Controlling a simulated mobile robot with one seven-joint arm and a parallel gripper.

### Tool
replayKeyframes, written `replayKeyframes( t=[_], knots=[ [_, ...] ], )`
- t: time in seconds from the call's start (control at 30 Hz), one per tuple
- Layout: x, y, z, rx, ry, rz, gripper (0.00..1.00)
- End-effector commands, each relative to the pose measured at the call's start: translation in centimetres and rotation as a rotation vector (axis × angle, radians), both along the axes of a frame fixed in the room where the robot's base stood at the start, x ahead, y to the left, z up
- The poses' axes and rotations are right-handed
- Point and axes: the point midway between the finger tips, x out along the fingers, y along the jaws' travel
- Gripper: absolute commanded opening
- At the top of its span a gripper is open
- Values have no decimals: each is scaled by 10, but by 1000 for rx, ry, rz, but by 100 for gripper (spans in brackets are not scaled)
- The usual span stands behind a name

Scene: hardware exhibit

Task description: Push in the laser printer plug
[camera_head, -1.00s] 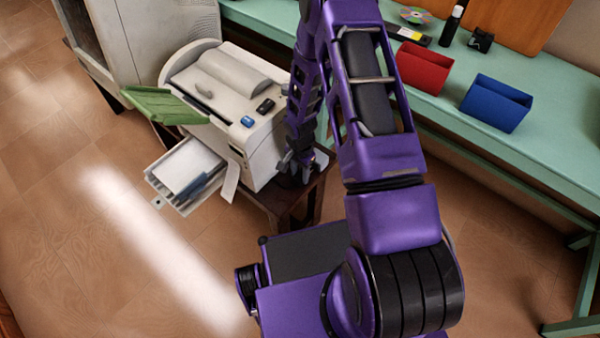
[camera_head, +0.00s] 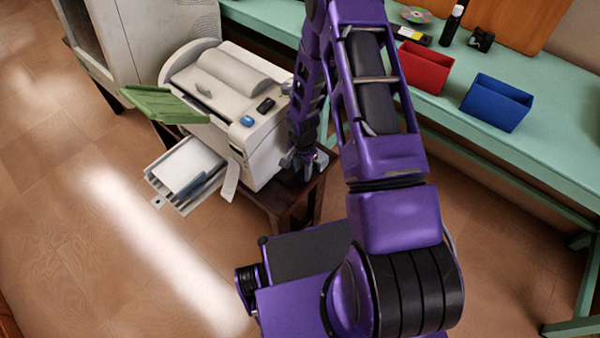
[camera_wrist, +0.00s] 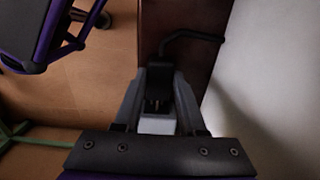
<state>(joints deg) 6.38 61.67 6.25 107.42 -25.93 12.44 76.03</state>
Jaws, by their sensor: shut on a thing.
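The white laser printer (camera_head: 262,150) stands on a dark wooden table, with its paper tray pulled out at the front left. Its pale side fills the right of the wrist view (camera_wrist: 275,75). My gripper (camera_head: 304,165) is low beside the printer's right side, just above the table. In the wrist view my gripper (camera_wrist: 160,88) is shut on a dark plug (camera_wrist: 158,78), whose black cord (camera_wrist: 196,37) bends off to the right. Small brass-coloured prongs seem to show between the fingers. The plug is hidden in the head view, and I cannot make out a socket.
The dark wooden table (camera_head: 289,202) has little bare room around my gripper. A green bench (camera_head: 548,151) runs behind, with a red bin (camera_head: 424,70) and a blue bin (camera_head: 496,102). A green flap (camera_head: 165,104) sticks out from the printer's left.

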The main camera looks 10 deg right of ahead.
Motion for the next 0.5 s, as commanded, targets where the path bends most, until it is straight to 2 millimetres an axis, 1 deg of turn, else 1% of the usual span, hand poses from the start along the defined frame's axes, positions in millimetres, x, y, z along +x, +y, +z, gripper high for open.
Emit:
replayKeyframes(
  t=[0.03, 0.13, 0.43, 0.47, 0.5],
  knots=[
    [8, -9, -1, -2, -8, -5, 0],
    [14, -17, -1, -1, -8, -4, 0],
    [16, -21, 1, -4, -9, 0, 0],
    [17, -21, 1, -4, -9, 0, 45],
    [17, -22, 1, -4, -9, 0, 52]
  ],
)
